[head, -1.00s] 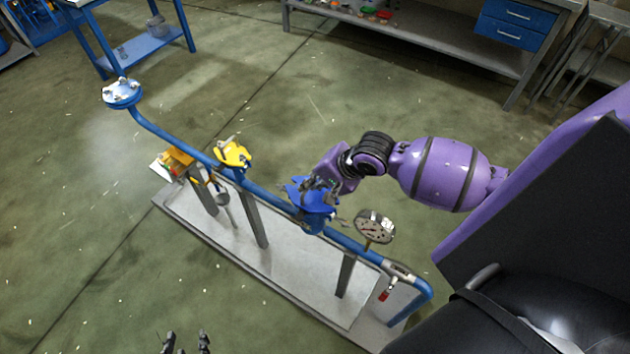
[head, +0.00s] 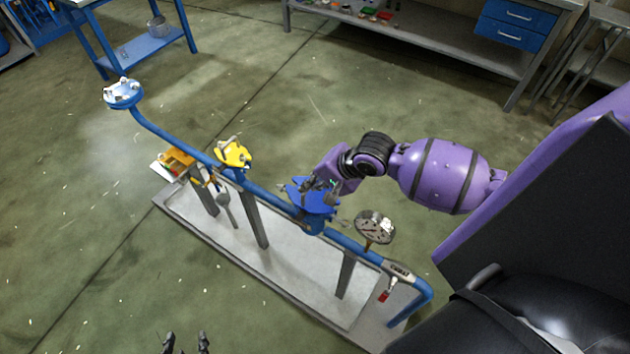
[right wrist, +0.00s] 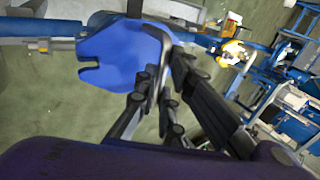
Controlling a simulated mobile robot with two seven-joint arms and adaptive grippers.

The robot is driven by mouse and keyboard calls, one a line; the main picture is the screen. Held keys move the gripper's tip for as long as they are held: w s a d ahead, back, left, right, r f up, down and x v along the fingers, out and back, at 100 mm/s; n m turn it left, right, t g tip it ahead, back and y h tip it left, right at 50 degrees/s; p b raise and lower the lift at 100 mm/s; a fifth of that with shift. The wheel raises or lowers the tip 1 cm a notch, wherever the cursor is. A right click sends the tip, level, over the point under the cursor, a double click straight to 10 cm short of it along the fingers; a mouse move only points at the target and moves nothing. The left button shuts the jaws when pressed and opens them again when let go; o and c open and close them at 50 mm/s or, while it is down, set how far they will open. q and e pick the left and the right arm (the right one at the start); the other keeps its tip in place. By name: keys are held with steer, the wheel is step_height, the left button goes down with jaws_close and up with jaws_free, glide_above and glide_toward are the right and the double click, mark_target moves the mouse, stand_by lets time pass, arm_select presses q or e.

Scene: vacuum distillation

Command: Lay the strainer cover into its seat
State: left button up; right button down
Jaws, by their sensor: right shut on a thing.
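The strainer cover (head: 308,198) is a blue plate with a notch in its edge, held at the blue strainer body (head: 313,222) on the pipe. My right gripper (head: 328,186) is shut on it from the right. In the right wrist view the cover (right wrist: 125,55) lies under the fingers (right wrist: 158,85), its notch pointing left. The cover hides the seat, so I cannot tell whether it rests in it or just above. My left gripper (head: 187,343) shows only its fingertips at the bottom edge, apart and empty.
A blue pipe (head: 270,198) runs on posts above a grey base (head: 240,262). A pressure gauge (head: 374,227) stands close right of the strainer, and a yellow valve part (head: 233,154) is to the left. A bolted flange (head: 122,92) ends the pipe.

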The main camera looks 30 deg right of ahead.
steer(key=shift+w+f, duration=0.1)
steer(key=shift+f, duration=0.55)
steer(key=c, duration=1.8)
jaws_free()
steer(key=shift+c, duration=0.2)
steer(key=shift+o, duration=0.2)
steer(key=shift+f, duration=0.1)
steer(key=shift+s+f, duration=0.1)
steer(key=shift+s, duration=0.1)
steer(key=v, duration=1.2)
